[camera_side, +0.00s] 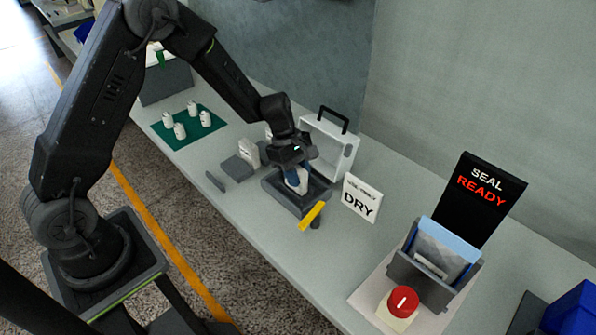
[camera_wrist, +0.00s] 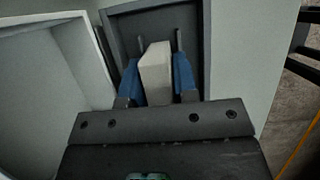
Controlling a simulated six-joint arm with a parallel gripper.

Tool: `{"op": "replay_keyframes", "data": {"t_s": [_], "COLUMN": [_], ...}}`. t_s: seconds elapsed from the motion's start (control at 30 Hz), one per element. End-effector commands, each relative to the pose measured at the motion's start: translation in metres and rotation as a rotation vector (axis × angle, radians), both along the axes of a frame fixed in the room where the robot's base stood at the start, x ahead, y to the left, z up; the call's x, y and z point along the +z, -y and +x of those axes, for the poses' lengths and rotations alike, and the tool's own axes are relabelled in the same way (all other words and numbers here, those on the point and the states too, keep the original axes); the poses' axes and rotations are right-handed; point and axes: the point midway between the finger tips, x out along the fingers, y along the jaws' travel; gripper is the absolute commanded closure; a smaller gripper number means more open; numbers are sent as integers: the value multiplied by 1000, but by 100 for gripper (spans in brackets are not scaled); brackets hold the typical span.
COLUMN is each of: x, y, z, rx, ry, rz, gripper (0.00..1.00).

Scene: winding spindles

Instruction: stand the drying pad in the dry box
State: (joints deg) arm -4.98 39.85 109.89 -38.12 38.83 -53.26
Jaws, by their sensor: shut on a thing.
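The drying pad is a pale block (camera_side: 297,181) held upright between the blue fingers of my gripper (camera_side: 296,184). In the wrist view, the pad (camera_wrist: 157,72) sits between both fingers (camera_wrist: 158,62), which are shut on it. Below it is a dark grey open box (camera_side: 277,198), likely the dry box, whose floor and rim (camera_wrist: 206,50) also show in the wrist view. A white DRY sign (camera_side: 361,198) stands beside it. The pad's lower end is over or inside the box; I cannot tell whether it touches the floor.
A white open case or lid (camera_side: 340,139) with a black handle stands close behind the box. A red button (camera_side: 403,302) is right.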

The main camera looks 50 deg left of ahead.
Motion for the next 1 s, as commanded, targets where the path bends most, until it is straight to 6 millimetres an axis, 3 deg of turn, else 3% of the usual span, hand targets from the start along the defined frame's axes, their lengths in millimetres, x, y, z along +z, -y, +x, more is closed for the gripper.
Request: {"op": "replay_keyframes", "data": {"t_s": [0.47,0.5,0.8,1.0], "x": [-12,-11,-11,-11], "y": [0,0,0,0], "z": [0,0,0,0], "rx": [0,0,0,0], "ry": [0,1,1,1], "rz": [0,0,0,0], "gripper": [96,70,43,43]}}
